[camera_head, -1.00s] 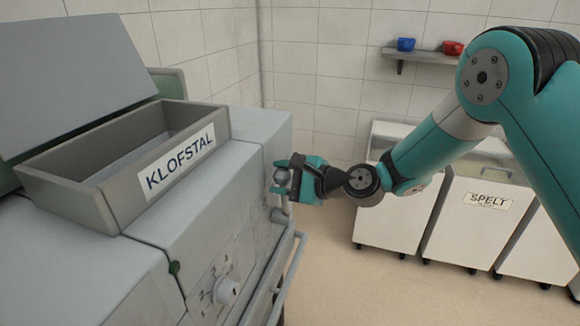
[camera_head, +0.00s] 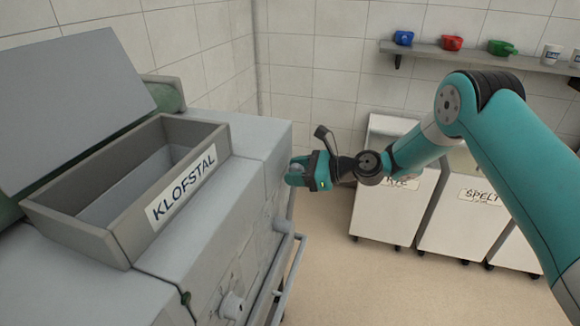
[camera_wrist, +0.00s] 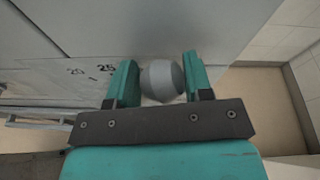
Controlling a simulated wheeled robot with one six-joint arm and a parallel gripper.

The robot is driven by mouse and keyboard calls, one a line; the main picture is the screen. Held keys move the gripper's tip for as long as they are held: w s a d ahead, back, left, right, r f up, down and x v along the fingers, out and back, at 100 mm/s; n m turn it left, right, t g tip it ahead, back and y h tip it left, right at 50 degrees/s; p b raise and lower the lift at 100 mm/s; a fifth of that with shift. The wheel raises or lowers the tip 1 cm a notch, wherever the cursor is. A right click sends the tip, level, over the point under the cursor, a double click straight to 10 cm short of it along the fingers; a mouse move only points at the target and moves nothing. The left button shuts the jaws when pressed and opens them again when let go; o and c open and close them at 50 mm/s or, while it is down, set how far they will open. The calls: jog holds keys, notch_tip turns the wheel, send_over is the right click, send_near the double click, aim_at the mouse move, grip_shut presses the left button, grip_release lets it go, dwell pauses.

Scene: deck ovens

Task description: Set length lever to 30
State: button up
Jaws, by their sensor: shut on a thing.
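A grey ball knob (camera_wrist: 162,82), apparently the end of the length lever, sits between my two teal fingers in the wrist view. My gripper (camera_wrist: 160,72) is shut on it. In the head view my gripper (camera_head: 297,172) is at the right end of the grey machine, and the fingers mostly hide the knob there. A scale on the machine's face shows the number 25 (camera_wrist: 106,67) and what looks like 20 (camera_wrist: 75,70), left of the knob. The lever's shaft and its pointer are hidden, so I cannot read its setting.
White bins, one marked SPELT (camera_head: 482,196), stand behind my arm under a shelf (camera_head: 480,57). Floor between is clear.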

jog(key=shift+w+d+f, duration=0.15)
jog(key=shift+w+d, duration=0.1)
jog(key=shift+w, duration=0.05)
jog(key=o, duration=1.2)
jog(key=shift+f, duration=0.1)
jog(key=shift+a, duration=0.15)
jog(key=b+v, duration=0.2)
jog(key=v, duration=1.5)
jog(key=shift+d+b, duration=0.2)
jog(key=shift+b, duration=0.2)
jog(key=shift+r, duration=0.25)
